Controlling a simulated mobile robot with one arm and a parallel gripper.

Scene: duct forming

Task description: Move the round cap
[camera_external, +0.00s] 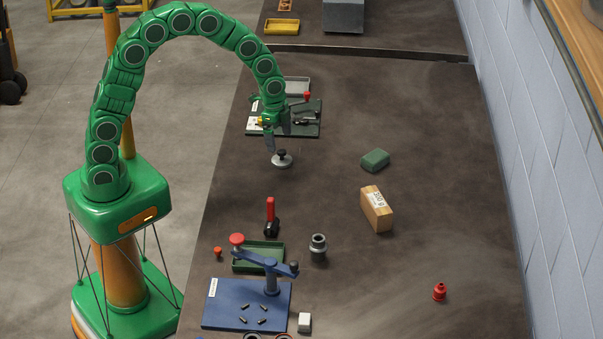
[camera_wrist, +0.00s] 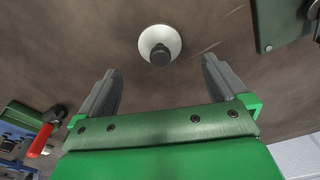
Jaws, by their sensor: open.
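The round cap (camera_external: 282,160), a pale disc with a dark knob on top, lies flat on the dark workbench (camera_external: 330,205). In the wrist view the cap (camera_wrist: 160,44) sits just beyond the fingertips, roughly centred between them, with its knob facing me. My gripper (camera_external: 278,143) points down close above the cap. It also shows in the wrist view (camera_wrist: 160,72), with its two grey fingers wide apart and nothing between them. I cannot tell the exact height of the fingers over the cap.
A dark green fixture plate (camera_external: 310,128) with a clamp lies behind the cap. A green block (camera_external: 375,160) and a labelled wooden block (camera_external: 377,209) lie to the right. A blue press (camera_external: 247,300), a green tray (camera_external: 245,264) and a dark fitting (camera_external: 318,248) stand nearer. The bench around the cap is clear.

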